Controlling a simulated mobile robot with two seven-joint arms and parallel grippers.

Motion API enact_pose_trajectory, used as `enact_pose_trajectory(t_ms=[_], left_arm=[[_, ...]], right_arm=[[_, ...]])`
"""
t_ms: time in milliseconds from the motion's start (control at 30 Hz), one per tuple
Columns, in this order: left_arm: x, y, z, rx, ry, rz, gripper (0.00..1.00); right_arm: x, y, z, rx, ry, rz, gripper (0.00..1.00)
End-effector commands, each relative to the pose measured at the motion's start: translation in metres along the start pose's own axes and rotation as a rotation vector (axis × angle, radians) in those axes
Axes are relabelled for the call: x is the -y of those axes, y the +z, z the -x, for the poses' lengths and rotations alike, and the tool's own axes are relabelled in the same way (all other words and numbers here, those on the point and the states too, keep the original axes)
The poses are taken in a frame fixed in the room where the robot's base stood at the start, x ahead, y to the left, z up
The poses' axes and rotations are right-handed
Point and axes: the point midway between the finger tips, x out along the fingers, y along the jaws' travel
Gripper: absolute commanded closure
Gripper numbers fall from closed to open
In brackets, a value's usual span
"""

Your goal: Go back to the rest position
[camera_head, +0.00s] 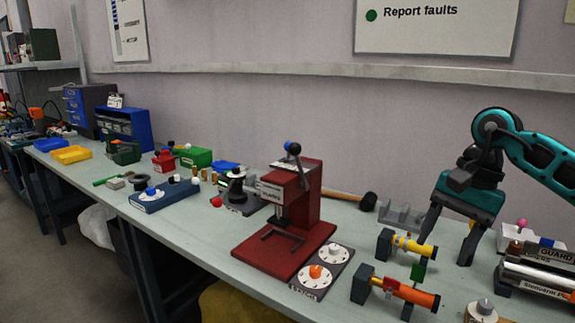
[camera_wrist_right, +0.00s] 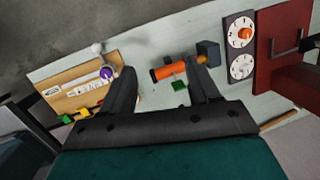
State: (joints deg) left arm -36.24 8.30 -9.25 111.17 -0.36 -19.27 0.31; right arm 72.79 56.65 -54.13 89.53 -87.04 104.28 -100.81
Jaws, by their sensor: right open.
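My right gripper (camera_head: 445,250) is open above the right part of the bench, its two fingers pointing down and nothing between them in the head view. It also shows in the right wrist view (camera_wrist_right: 164,68), where an orange tube (camera_wrist_right: 166,73) appears between the fingertips. In the head view this orange tube (camera_head: 410,292) lies on the bench with a dark square block at its left end. A yellow tube (camera_head: 414,247) with a similar block lies behind it, close to the left finger. A small green piece (camera_head: 418,271) sits between the tubes. My left gripper is not in view.
A red press (camera_head: 309,200) stands left of the tubes, with a panel of two dials (camera_head: 326,272) beside it. A grey rack (camera_head: 402,216) is behind the yellow tube. Dark cylinders (camera_head: 540,270) lie at the far right. A wooden board (camera_wrist_right: 80,95) shows in the wrist view.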

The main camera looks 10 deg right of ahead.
Motion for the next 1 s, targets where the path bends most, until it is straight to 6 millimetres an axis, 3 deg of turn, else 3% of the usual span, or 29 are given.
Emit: enact_pose_trajectory(t_ms=[33,233,400,500,667,800,933,967,1000], left_arm=[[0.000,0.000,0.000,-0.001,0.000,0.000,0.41],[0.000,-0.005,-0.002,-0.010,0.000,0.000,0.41],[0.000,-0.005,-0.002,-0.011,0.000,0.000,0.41],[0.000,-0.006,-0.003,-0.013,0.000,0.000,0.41],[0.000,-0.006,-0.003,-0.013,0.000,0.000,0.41],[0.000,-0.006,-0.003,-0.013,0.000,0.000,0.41],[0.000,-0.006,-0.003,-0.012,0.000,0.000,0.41],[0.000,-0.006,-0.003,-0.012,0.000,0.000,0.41],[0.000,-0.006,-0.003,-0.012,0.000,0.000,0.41]], right_arm=[[0.014,0.015,-0.022,0.072,-0.039,-0.016,0.39],[0.069,0.093,-0.084,0.446,-0.224,-0.194,0.39],[0.109,0.163,-0.110,0.888,-0.332,-0.504,0.39],[0.125,0.189,-0.113,1.161,-0.349,-0.739,0.39],[0.140,0.199,-0.115,1.599,-0.306,-1.180,0.39],[0.137,0.180,-0.130,1.971,-0.199,-1.616,0.39],[0.117,0.150,-0.163,2.297,-0.041,-2.051,0.39],[0.109,0.143,-0.175,-2.278,-0.001,2.074,0.39],[0.097,0.135,-0.190,-2.133,-0.055,1.988,0.39]])
